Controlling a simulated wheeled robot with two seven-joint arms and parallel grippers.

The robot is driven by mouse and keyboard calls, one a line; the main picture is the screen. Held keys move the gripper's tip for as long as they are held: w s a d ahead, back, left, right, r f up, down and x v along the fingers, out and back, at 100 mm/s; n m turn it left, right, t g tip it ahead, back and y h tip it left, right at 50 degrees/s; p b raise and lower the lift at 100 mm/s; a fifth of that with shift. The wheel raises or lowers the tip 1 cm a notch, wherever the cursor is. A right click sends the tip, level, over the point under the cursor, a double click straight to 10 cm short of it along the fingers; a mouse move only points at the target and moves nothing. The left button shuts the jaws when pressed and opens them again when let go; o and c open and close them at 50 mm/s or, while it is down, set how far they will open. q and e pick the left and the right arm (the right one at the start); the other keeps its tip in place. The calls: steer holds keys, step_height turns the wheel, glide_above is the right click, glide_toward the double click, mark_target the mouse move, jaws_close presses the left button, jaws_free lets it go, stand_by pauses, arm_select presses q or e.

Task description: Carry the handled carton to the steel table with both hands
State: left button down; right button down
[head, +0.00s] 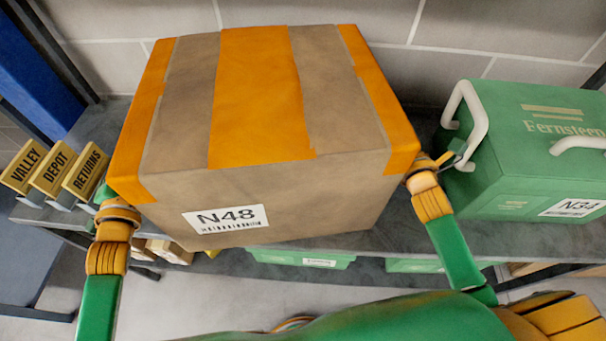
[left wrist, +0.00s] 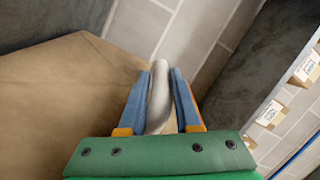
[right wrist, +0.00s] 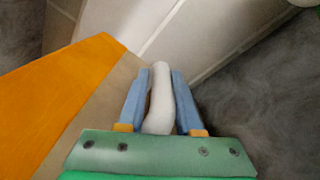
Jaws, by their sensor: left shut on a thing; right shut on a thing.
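The handled carton (head: 345,190) is a brown box with orange tape and an N48 label, in the middle of the head view. It is over the grey shelf; I cannot tell whether it touches it. My left gripper (left wrist: 160,95) is shut on a pale handle (left wrist: 158,105) at the carton's left side. My right gripper (right wrist: 159,95) is shut on a white handle (right wrist: 160,100) at its right side. In the head view the carton hides most of both grippers' fingers. The steel table is not identifiable in these views.
A green Fernsteen case (head: 530,130) with white handles and an N34 label stands close on the right. Yellow signs (head: 52,172) reading Valley, Depot and Returns stand on the left. Green boxes (head: 300,259) sit on a lower level. A block wall (head: 400,60) is behind.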

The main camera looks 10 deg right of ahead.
arm_select(q)
steer(key=c, duration=0.6)
jaws_free()
steer(key=shift+d+p, duration=0.1)
steer(key=shift+p, duration=0.3)
arm_select(e)
steer(key=c, duration=0.6)
jaws_free()
steer(key=shift+s+a+r, duration=0.1)
steer(key=shift+a, duration=0.05)
arm_select(q)
steer(key=shift+s+r, duration=0.1)
arm_select(e)
steer(key=shift+s, duration=0.15)
arm_select(q)
steer(key=s, duration=1.2)
steer(key=shift+a, duration=0.25)
arm_select(e)
steer(key=shift+s+a, duration=0.1)
steer(key=shift+s, duration=5.85)
arm_select(q)
steer(key=s+p, duration=0.1)
steer(key=s, duration=0.7)
steer(key=shift+a, duration=0.15)
arm_select(e)
steer(key=shift+r, duration=0.7)
